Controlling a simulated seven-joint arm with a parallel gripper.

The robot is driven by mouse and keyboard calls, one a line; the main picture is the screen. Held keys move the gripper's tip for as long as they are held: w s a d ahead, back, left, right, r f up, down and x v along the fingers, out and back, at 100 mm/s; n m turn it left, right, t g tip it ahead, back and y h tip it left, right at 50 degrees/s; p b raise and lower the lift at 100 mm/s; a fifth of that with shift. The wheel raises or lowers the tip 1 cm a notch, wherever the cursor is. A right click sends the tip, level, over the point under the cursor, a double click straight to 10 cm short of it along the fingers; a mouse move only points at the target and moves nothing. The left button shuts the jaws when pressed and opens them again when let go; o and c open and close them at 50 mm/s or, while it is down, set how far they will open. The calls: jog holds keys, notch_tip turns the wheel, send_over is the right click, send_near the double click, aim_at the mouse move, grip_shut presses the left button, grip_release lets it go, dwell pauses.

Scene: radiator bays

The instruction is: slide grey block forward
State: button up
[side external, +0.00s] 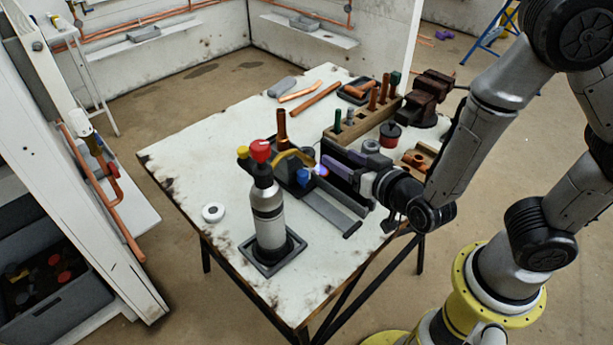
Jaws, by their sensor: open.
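My gripper (323,161) reaches in from the right, low over the middle of the white worktable, with its jaws apart and pointing left. Just left of its fingertips is a dark grey block-like fixture (287,178) with a blue part (303,177) and a yellow arched piece on it. A flat grey rail (333,209) runs from it toward the lower right, below my gripper. A separate grey rounded block (282,87) lies at the table's far edge, well away from my gripper. I cannot tell which of these grey pieces is the task's block. Nothing shows clearly between the jaws.
A grey bottle with a red top (268,215) stands upright in a dark square tray near the front. A white roll (213,212) lies left of it. A wooden rack (363,127), copper pipes (315,100) and a vise (427,100) crowd the back.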

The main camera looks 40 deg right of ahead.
aim_at(306, 177)
jog(key=s+a+f+n+g+y, duration=0.1)
jog(key=s+a+f+n, duration=0.2)
jog(key=f, duration=0.3)
jog(key=shift+y, duration=0.3)
jog(key=x, duration=1.3)
jog(key=shift+w+d+r, duration=0.1)
jog(key=shift+w, duration=0.3)
grip_shut()
